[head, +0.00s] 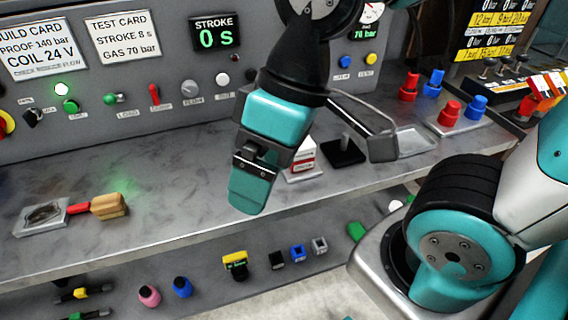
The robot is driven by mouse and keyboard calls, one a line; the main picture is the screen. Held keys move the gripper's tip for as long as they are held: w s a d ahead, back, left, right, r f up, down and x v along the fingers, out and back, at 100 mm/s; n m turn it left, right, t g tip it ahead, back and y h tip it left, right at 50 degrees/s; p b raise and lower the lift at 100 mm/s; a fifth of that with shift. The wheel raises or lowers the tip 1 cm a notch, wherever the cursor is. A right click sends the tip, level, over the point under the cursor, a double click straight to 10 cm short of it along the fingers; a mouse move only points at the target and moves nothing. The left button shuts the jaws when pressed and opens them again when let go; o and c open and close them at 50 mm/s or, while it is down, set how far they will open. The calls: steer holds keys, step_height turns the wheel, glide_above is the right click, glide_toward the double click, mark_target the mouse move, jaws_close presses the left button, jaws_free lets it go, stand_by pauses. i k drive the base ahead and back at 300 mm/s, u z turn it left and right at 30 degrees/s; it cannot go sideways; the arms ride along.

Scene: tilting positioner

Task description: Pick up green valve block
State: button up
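A small green block (357,231) lies at the right end of the lower shelf, partly cut off by my own arm's base in front. It is the only loose green block I can make out, and its details are too small to tell. My gripper (250,192) hangs above the front edge of the upper bench, pointing down, well up and to the left of the green block. It is seen side-on, so the gap between its fingers is hidden. I see nothing held in it.
On the grey bench stand a red-white box (304,155) and a black stand (345,152).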

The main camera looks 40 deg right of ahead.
mark_target(356, 229)
steer(key=z, duration=0.95)
steer(key=k, duration=0.5)
steer(key=z, duration=0.9)
steer(key=i, duration=0.85)
steer(key=u, duration=0.2)
